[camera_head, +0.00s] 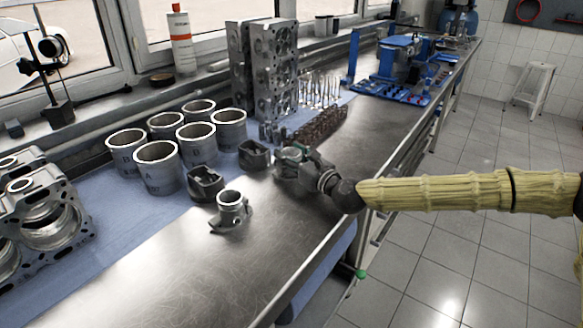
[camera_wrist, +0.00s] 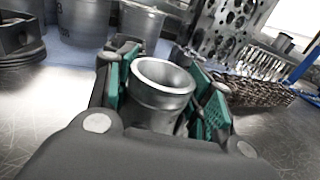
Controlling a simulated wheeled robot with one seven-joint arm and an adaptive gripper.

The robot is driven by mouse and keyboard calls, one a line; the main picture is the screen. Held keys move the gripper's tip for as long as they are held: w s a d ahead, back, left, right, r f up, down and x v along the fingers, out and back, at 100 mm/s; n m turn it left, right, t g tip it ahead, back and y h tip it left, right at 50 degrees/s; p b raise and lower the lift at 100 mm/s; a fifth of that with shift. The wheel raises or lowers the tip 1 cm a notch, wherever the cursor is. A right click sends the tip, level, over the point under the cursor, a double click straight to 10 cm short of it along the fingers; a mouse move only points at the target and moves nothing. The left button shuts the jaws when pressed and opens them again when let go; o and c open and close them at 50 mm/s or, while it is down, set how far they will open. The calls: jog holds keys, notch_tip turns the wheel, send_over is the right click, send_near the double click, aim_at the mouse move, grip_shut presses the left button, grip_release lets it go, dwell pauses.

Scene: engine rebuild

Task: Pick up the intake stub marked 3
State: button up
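A grey metal intake stub (camera_wrist: 157,105) with a round open mouth stands between the green-padded fingers of my gripper (camera_wrist: 165,95) in the wrist view. The pads lie close on both sides of it; whether both press on it I cannot tell. In the head view my gripper (camera_head: 293,157) is low over the steel bench, reaching in from the right, and largely hides this stub. A second similar stub (camera_head: 231,212) stands on the bare steel nearer the front, apart from my gripper. No number is readable on either stub.
Dark pistons (camera_head: 206,184) (camera_head: 253,154) stand just left of my gripper. Several cylinder liners (camera_head: 158,168) stand on a blue mat behind them. Bare steel bench (camera_head: 190,275) is free in front.

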jog(key=shift+c, duration=0.8)
jog(key=shift+r, duration=0.15)
